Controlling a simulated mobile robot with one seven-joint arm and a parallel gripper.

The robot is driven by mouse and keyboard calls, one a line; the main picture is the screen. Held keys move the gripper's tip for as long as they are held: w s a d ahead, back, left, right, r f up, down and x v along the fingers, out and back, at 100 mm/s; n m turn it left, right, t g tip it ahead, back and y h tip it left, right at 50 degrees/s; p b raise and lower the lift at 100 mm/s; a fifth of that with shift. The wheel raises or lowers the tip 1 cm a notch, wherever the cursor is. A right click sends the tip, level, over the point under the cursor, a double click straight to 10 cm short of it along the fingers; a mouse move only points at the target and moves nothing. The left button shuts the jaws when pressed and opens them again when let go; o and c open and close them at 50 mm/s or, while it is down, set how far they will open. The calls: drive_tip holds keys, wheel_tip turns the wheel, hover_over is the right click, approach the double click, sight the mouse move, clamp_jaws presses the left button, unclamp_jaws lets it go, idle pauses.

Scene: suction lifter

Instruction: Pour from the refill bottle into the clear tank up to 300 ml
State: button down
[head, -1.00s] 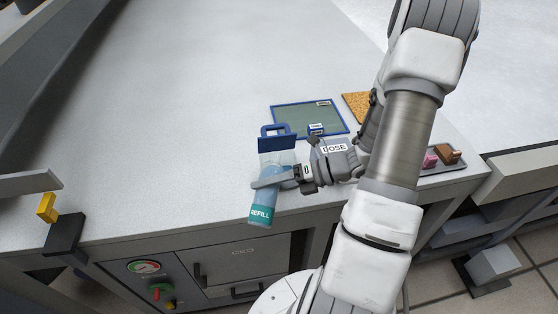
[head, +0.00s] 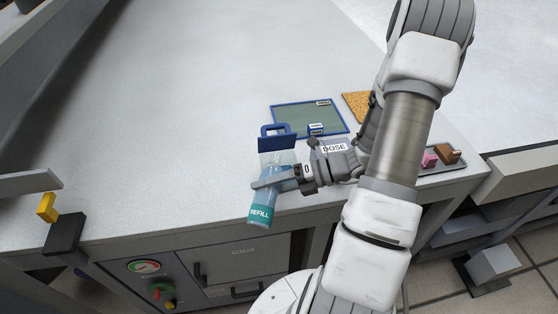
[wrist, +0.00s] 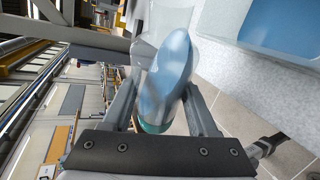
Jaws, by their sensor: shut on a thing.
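The refill bottle (head: 260,213) is clear, with blue liquid and a teal REFILL label. My gripper (head: 272,181) is shut on it, near the front edge of the bench. In the wrist view the bottle (wrist: 163,75) lies between both fingers, tilted, with its liquid slanting up toward the clear neck end. A clear container with a blue panel (head: 277,144), which looks like the tank, stands just behind the bottle; the bottle and gripper partly hide it. Blue liquid in a clear-walled container (wrist: 285,25) shows at the wrist view's top right. I cannot read the tank's level or see a stream.
A blue-edged green mat (head: 300,106), a cork-coloured pad (head: 358,106) and a tray (head: 456,162) with pink and brown pieces lie on the bench. A DOSE label (head: 334,148) shows by my wrist.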

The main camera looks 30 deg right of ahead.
drive_tip(key=shift+w+r+p, duration=0.1)
drive_tip(key=shift+r+p, duration=0.1)
drive_tip(key=shift+p, duration=0.2)
drive_tip(key=shift+w+d+r+m+g+y+p, duration=0.3)
drive_tip(key=shift+r+m+y+p, duration=0.25)
drive_tip(key=shift+p, duration=0.7)
drive_tip(key=shift+r+m+y+p, duration=0.25)
drive_tip(key=shift+r+m+p, duration=0.25)
drive_tip(key=shift+p, duration=0.45)
idle(1.7)
drive_tip(key=f+b, duration=0.1)
drive_tip(key=f+n+b, duration=0.1)
drive_tip(key=b, duration=0.1)
drive_tip(key=f+h+b, duration=0.1)
drive_tip(key=b, duration=0.1)
drive_tip(key=shift+s+a+n, duration=0.2)
drive_tip(key=shift+s+n, duration=0.1)
drive_tip(key=shift+n, duration=0.05)
drive_tip(key=shift+s+a+r+n+h+b, duration=0.1)
drive_tip(key=shift+r+n+h+b, duration=0.1)
drive_tip(key=shift+n+h+b, duration=0.15)
drive_tip(key=shift+r+t, duration=0.2)
drive_tip(key=shift+t, duration=0.2)
drive_tip(key=shift+n, duration=0.35)
